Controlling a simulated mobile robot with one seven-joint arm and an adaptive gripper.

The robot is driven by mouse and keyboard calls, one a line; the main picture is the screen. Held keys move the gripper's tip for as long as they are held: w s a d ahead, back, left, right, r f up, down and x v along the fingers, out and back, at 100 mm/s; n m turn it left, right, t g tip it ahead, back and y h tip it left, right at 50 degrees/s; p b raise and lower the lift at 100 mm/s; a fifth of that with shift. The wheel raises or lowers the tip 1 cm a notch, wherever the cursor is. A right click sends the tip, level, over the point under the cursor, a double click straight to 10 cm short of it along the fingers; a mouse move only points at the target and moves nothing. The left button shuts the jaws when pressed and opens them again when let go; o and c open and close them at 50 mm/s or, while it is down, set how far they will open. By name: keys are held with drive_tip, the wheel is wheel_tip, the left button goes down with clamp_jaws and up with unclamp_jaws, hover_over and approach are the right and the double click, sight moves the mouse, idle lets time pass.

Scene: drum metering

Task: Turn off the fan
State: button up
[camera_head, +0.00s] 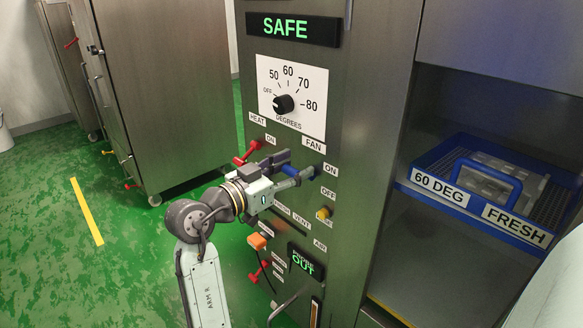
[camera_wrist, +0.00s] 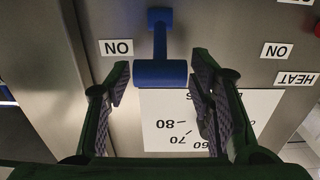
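The fan switch is a blue lever (camera_wrist: 160,73) on the steel panel, below the FAN label (camera_head: 313,144). In the wrist view, which is upside down, its grip points toward the dial and lies beside an ON label (camera_wrist: 116,47). In the head view the lever (camera_head: 289,170) is partly hidden by my gripper (camera_head: 295,167). The OFF label (camera_head: 328,194) is below the ON label (camera_head: 331,170). My gripper (camera_wrist: 161,82) is open, with one finger on each side of the blue grip and gaps visible between them.
A dial (camera_head: 284,103) sits above, under a SAFE display (camera_head: 286,28). A red HEAT lever (camera_head: 246,153) is left of my gripper. A yellow knob (camera_head: 323,213) and orange block (camera_head: 257,241) are below. A blue tray (camera_head: 470,205) stands in the right bay.

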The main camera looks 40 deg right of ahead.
clamp_jaws()
idle(0.4)
